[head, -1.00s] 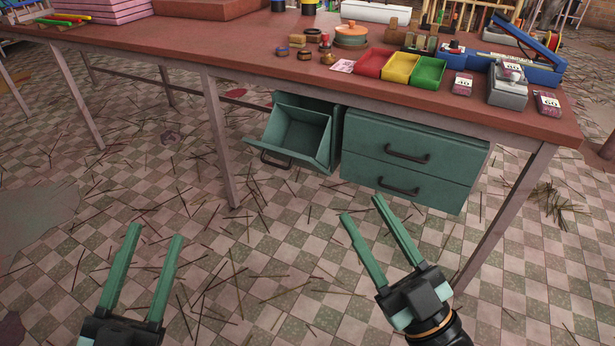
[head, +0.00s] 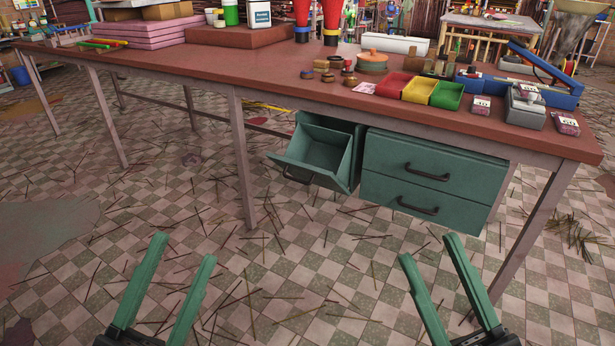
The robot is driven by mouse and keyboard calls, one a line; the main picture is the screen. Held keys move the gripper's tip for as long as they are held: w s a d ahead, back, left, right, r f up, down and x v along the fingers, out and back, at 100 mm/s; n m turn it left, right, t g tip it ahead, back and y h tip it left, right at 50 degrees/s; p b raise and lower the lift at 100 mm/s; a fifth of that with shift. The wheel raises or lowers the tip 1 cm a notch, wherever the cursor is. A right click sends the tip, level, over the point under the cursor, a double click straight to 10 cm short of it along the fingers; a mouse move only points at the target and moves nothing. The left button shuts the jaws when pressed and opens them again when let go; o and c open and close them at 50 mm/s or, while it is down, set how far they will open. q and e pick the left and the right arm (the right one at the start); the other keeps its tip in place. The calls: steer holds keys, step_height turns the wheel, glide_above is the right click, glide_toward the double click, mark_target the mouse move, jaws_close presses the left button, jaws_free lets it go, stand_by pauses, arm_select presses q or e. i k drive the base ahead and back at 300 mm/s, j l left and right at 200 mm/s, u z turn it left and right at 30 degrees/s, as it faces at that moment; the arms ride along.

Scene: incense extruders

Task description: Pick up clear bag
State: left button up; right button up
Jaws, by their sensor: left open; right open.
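I cannot make out a clear bag for certain. Small packets with pink and white labels, one at the table's right end (head: 566,123) and one beside the green tray (head: 481,105), are too small to tell whether they are bags. My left gripper (head: 182,251) is open and empty at the lower left, over the floor in front of the table. My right gripper (head: 430,250) is open and empty at the lower right, in front of the drawers. Both are well apart from everything on the table.
The long red-brown table (head: 250,70) crosses the view. Under it hang a tilted-open green bin (head: 318,150) and a green drawer unit (head: 432,180). Red, yellow and green trays (head: 418,90) and a blue device (head: 548,78) crowd its right end. Sticks litter the tiled floor.

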mark_target(566, 124)
steer(key=z, duration=1.35)
